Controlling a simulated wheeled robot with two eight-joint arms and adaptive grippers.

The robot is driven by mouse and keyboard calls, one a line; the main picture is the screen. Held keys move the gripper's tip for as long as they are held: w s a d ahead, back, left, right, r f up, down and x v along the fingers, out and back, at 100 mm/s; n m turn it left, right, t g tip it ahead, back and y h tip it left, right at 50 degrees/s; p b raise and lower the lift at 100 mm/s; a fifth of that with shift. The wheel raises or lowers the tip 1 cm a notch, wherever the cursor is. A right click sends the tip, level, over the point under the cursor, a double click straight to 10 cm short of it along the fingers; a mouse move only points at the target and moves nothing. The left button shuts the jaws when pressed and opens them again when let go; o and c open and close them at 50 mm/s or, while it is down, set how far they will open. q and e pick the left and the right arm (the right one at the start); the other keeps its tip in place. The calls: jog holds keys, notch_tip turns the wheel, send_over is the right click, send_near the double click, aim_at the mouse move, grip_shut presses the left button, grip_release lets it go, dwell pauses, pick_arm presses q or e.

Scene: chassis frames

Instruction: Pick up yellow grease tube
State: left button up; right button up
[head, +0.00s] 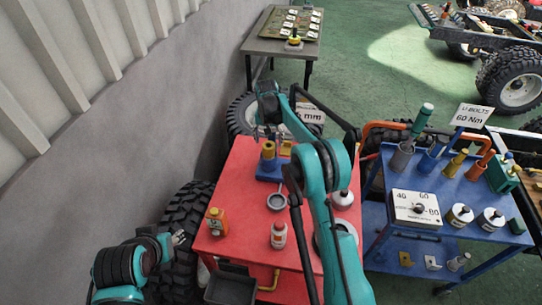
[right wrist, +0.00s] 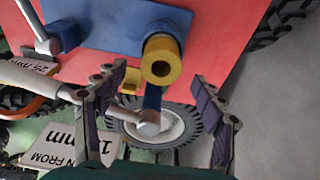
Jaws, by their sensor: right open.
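A yellow tube-like piece (head: 455,165) leans in a row of holders on the blue cart, between a blue and an orange one. A yellow cylinder (head: 268,150) stands on a blue block on the red table; in the right wrist view, this cylinder (right wrist: 161,60) shows a round hole in its end. I cannot tell for certain which is the grease tube. My right gripper (head: 268,132) is open and empty near the yellow cylinder; its fingers (right wrist: 160,117) are apart, not touching it. My left gripper (head: 180,238) is left of the red table, its jaws unclear.
The blue cart (head: 385,185) stands to the right with a dial box (head: 415,208) and several cans. A grey wall borders the left.

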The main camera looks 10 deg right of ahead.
aim_at(269, 155)
jog(key=f+b, duration=0.1)
jog(key=f, duration=0.4)
jog(key=shift+w+f, duration=0.2)
jog(key=shift+r, duration=0.1)
grip_shut()
